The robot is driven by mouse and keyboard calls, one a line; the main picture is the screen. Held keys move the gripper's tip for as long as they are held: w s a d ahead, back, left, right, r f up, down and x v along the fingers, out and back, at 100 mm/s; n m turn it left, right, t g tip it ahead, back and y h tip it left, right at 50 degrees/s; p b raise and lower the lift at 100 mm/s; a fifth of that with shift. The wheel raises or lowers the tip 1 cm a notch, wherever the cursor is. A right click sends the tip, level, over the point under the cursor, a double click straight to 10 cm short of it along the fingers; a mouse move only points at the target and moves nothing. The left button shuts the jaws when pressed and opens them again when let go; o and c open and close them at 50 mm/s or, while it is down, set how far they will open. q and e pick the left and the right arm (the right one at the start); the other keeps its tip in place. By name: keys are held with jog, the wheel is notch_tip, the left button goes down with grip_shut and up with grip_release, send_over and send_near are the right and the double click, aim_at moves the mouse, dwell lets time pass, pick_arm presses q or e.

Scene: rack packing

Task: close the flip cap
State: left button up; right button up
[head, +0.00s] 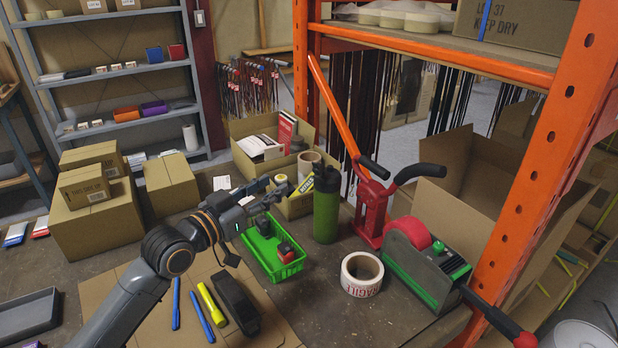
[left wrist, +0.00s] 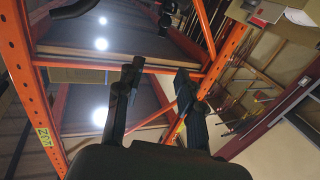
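A green bottle (head: 326,214) with a dark top (head: 327,179) stands upright on the table in the head view. It is the likely bearer of the flip cap, but I cannot tell whether its cap is open or shut. My left gripper (head: 277,190) is left of the bottle, at about the height of its upper part, and apart from it. In the left wrist view the fingers of my left gripper (left wrist: 157,82) are spread with nothing between them. That view looks up at the rack and does not show the bottle. My right gripper is not in view.
A green tray (head: 262,262) with red-and-black items lies below the left gripper. A red tool with black handles (head: 372,212), a tape roll (head: 361,275) and a grey-green machine (head: 425,270) stand right of the bottle.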

pick_arm(q)
jog(key=f, duration=0.1)
jog(key=p, duration=0.1)
send_near(314, 164)
jog(key=x, duration=0.7)
jog(key=shift+x, duration=0.8)
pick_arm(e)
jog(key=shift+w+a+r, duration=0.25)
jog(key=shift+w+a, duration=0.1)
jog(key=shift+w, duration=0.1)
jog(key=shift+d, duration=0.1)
pick_arm(q)
grip_shut()
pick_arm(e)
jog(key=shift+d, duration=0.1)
